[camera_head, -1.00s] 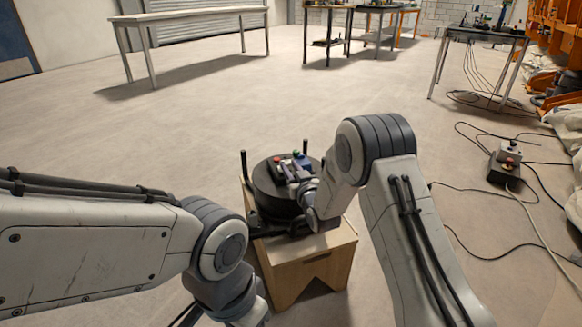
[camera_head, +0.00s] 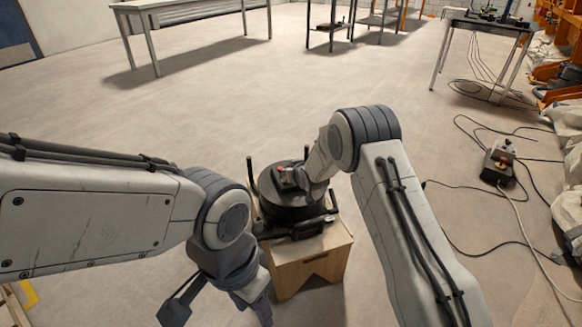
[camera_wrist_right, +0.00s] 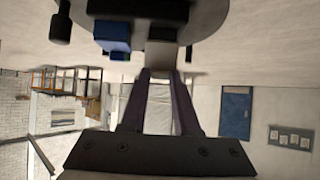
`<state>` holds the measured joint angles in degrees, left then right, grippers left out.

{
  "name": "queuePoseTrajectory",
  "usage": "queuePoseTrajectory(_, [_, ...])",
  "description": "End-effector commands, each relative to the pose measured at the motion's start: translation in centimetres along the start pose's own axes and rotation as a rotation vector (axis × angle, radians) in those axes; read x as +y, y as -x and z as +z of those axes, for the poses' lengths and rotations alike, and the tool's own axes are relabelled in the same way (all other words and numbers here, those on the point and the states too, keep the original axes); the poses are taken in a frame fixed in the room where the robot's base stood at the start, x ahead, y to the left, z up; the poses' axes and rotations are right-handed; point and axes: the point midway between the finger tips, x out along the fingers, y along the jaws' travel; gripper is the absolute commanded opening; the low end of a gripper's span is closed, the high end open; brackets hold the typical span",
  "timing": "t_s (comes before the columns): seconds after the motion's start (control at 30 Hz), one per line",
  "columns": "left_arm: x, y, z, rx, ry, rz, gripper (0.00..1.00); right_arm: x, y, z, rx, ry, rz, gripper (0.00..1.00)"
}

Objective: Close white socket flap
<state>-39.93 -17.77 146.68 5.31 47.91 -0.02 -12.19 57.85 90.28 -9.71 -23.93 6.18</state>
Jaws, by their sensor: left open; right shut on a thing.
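A round black turntable (camera_head: 292,207) sits on a wooden stand (camera_head: 310,272) in the head view. My right gripper (camera_head: 290,177) is over its far part, largely hidden by my own wrist. In the right wrist view its fingers (camera_wrist_right: 160,75) close on a pale grey piece (camera_wrist_right: 162,52), which looks like the white socket or its flap. Whether the flap is up or down is too unclear to tell. A blue socket (camera_wrist_right: 113,36) is beside that piece. My left gripper (camera_head: 218,309) is open and empty, left of the stand and apart from it.
Black upright handles (camera_head: 250,172) stand at the turntable's edge. A grey control box (camera_head: 497,163) with cables lies on the floor at right. A long table (camera_head: 190,5) stands at the back left. The floor between is clear.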

Motion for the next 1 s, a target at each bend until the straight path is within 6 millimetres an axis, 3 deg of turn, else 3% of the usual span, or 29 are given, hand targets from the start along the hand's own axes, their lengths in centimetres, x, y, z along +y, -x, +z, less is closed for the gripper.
queuePoseTrajectory(0.5, [0.03, 0.41, -0.02, 0.0, 0.0, 0.0, 0.5, 0.14, -0.1, -0.08, -0.02, -0.002, 0.002, 0.0])
queuePoseTrajectory(0.53, [0.03, 0.41, -0.02, 0.0, 0.0, 0.0, 0.5, 0.14, -0.1, -0.08, -0.02, -0.002, 0.002, 0.41])
queuePoseTrajectory(0.6, [0.03, 0.41, -0.02, 0.0, 0.0, 0.0, 0.5, 0.12, -0.11, -0.08, -0.02, -0.002, 0.002, 0.6])
queuePoseTrajectory(1.0, [0.05, 0.69, -0.04, 0.0, 0.0, 0.0, 0.5, 0.05, 0.56, -0.2, -0.02, -0.001, 0.001, 0.6])
